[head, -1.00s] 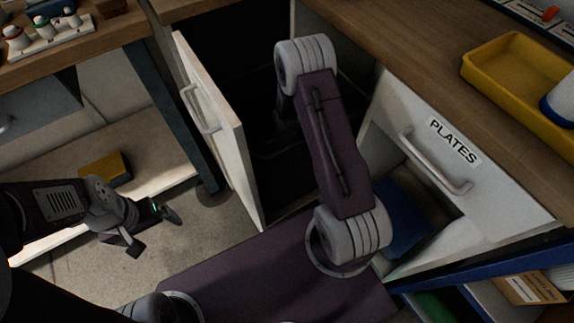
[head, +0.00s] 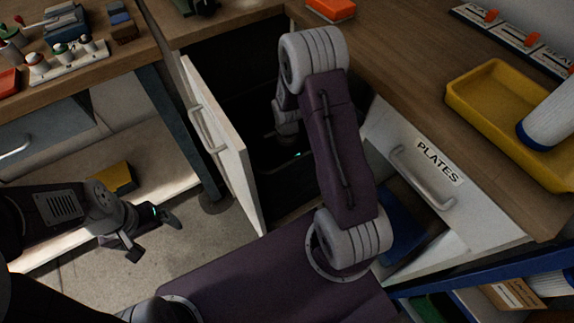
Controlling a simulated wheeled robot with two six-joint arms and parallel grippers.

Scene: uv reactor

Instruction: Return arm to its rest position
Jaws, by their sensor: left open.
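My left gripper (head: 157,238) is at the left of the head view. Its two dark fingers are spread apart with nothing between them, above the pale floor. My right arm rises in the middle and bends at a grey joint. Its wrist reaches down into the dark opening behind the open white door (head: 222,140), where a small green light shows. The fingers of my right gripper are hidden in the dark there, so I cannot see whether they hold anything.
A white drawer front labelled PLATES (head: 428,182) is just right of my right arm. A yellow tray (head: 480,105) with a white-and-blue cylinder lies on the right worktop. A left bench (head: 110,58) holds small items. A yellow box (head: 114,178) is on the shelf below.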

